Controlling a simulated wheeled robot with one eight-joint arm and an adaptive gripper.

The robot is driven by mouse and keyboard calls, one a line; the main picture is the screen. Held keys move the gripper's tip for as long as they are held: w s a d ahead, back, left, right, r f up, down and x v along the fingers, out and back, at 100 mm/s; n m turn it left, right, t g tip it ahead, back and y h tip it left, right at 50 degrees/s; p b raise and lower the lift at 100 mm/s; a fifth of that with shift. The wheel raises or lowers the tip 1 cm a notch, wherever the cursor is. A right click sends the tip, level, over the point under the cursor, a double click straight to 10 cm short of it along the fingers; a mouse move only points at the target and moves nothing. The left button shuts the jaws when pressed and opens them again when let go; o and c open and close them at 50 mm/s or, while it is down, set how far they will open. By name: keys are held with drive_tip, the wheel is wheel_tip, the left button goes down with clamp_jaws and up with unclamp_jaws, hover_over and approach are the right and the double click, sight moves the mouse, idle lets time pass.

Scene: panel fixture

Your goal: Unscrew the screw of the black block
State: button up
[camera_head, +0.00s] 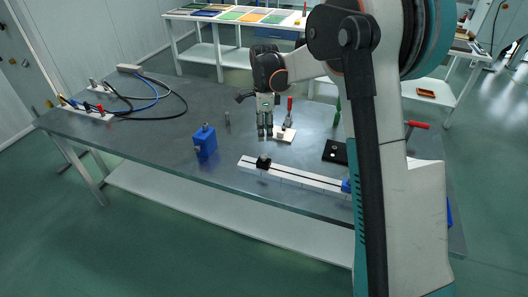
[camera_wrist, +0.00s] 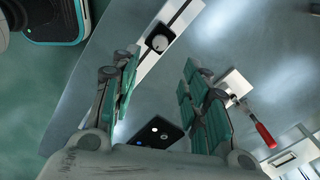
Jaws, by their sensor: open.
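The small black block (camera_head: 263,162) sits on the white rail on the grey table. In the wrist view the same black block (camera_wrist: 154,46) has a round grey screw (camera_wrist: 160,42) on top. My gripper (camera_head: 265,130) points down above the table, behind the block in the head view. In the wrist view my gripper (camera_wrist: 160,65) is open with nothing between its fingers, and the block lies beyond the fingertips, apart from them.
The white rail (camera_head: 310,179) runs along the table front. A black plate (camera_head: 335,152) lies right of my gripper, and a blue block (camera_head: 205,142) stands left. A white plate (camera_head: 283,136) with a red-handled tool (camera_head: 289,108) is beside the gripper. Cables (camera_head: 140,98) lie far left.

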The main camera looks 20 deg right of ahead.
sight(264, 155)
wheel_tip(264, 155, down, 11)
drive_tip(key=b, duration=0.3)
drive_tip(key=shift+r, duration=0.1)
clamp_jaws()
